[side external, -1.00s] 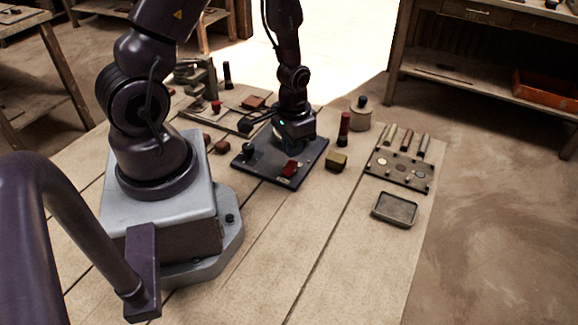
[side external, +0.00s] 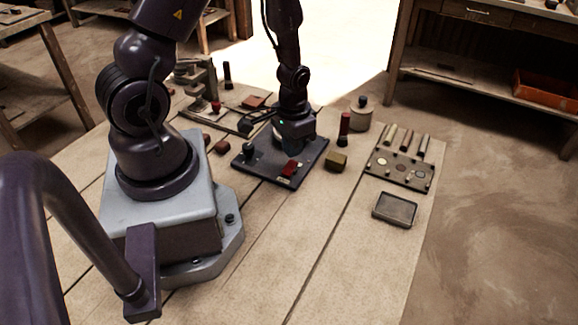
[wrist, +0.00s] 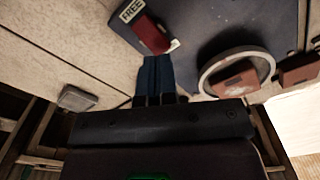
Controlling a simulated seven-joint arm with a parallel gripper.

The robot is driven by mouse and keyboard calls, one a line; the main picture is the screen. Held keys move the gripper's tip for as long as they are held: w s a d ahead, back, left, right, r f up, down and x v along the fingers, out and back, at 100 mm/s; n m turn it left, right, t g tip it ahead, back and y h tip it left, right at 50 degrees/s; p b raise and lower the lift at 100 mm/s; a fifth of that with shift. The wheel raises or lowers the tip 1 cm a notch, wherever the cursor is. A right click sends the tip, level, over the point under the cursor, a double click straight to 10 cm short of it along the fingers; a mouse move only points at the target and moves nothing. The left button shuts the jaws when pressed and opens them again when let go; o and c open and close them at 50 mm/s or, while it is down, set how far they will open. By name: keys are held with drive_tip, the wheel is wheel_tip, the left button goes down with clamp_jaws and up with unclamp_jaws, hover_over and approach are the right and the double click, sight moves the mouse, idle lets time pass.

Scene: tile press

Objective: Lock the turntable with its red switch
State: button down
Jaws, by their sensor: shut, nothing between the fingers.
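The dark base plate (side external: 262,168) of the turntable lies on the bench with the red switch (side external: 290,168) near its front edge. In the wrist view the red switch (wrist: 150,36) sits beside a white label reading FREE (wrist: 131,10); a second pale label (wrist: 174,45) shows at its other end, unreadable. The turntable's pale ring (wrist: 207,82) holds a reddish-brown tile (wrist: 235,80). My gripper (wrist: 155,60) is shut and empty, its blue-grey fingertips close beside the switch; I cannot tell if they touch it. In the side view my gripper (side external: 292,150) is low over the plate, hiding the ring.
A dark teal knob (side external: 249,148) stands on the plate's left corner. Right of the plate are an olive block (side external: 336,161), a dark red-topped cylinder (side external: 344,128), a round jar (side external: 360,114) and a shallow tray (side external: 395,209). The bench in front is clear.

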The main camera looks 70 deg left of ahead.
drive_tip(key=shift+f, duration=1.35)
idle(0.6)
drive_tip(key=shift+r, duration=3.5)
drive_tip(key=s+r+g, duration=0.1)
drive_tip(key=s, duration=0.1)
wheel_tip(320, 180, up, 14)
drive_tip(key=t, duration=0.2)
hover_over(285, 168)
drive_tip(key=d, duration=0.5)
drive_tip(key=s+d+r+m+t, duration=0.1)
drive_tip(key=s+d+r+t, duration=0.1)
drive_tip(key=r, duration=0.3)
drive_tip(key=s+d+r+m+t, duration=0.2)
drive_tip(key=r, duration=0.3)
drive_tip(key=shift+d+r+t, duration=0.15)
drive_tip(key=shift+t, duration=0.15)
